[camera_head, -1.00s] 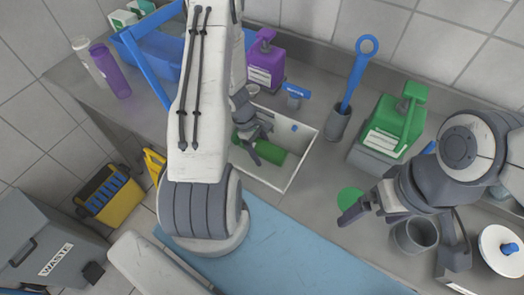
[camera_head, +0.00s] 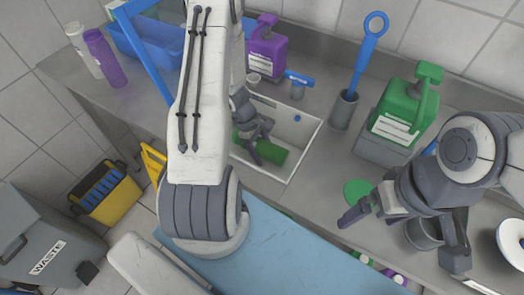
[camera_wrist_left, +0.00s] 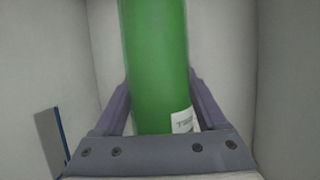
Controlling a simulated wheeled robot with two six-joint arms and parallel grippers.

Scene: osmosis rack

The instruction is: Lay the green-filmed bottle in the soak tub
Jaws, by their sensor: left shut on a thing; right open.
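The green bottle (camera_head: 268,151) lies on its side inside the white-walled soak tub (camera_head: 304,151) sunk in the counter. My left gripper (camera_head: 254,146) reaches down into the tub and is shut on the bottle. In the left wrist view, the green bottle (camera_wrist_left: 157,65) stands between the two fingers, with a white label patch near its lower end and pale tub walls around it. My left arm hides part of the tub in the head view. My right gripper (camera_head: 362,215) is open and empty, over the counter to the right of the tub.
A purple jug (camera_head: 266,52) stands behind the tub. A blue brush in a grey holder (camera_head: 343,110) and a green jug (camera_head: 408,108) stand to the right. A green disc (camera_head: 357,191) lies near my right gripper. A blue basin (camera_head: 145,35) is at the back left.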

